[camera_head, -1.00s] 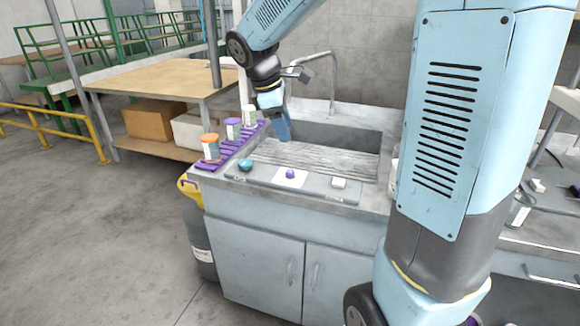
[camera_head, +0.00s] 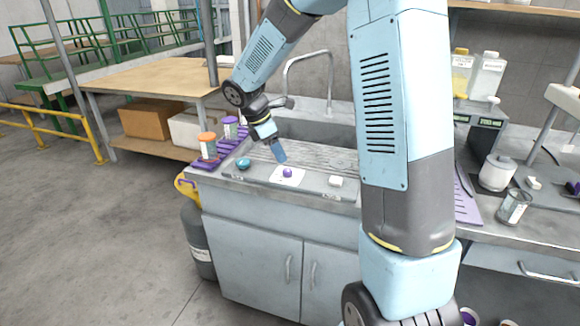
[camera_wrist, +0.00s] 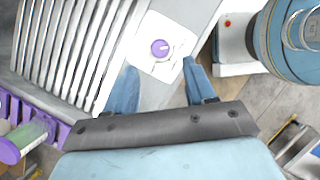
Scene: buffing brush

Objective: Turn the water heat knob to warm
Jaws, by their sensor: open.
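A round purple knob (camera_head: 287,172) sits on a white plate (camera_head: 276,178) on the front ledge of the sink counter. I take it to be the water heat knob. In the wrist view the knob (camera_wrist: 160,48) has a pale pointer line, and faint marks lie around it; I cannot read them. My gripper (camera_head: 280,156) is open and empty, pointing down just behind and above the knob. In the wrist view its two blue fingers (camera_wrist: 160,82) are spread wide, with the knob beyond them and centred between them, apart from both.
A teal round piece (camera_head: 243,163) lies left of the plate and a white block (camera_head: 336,181) right of it. A purple rack (camera_head: 207,164) with lidded jars stands at the left edge. The ribbed drainboard (camera_head: 320,160) and faucet (camera_head: 331,85) are behind.

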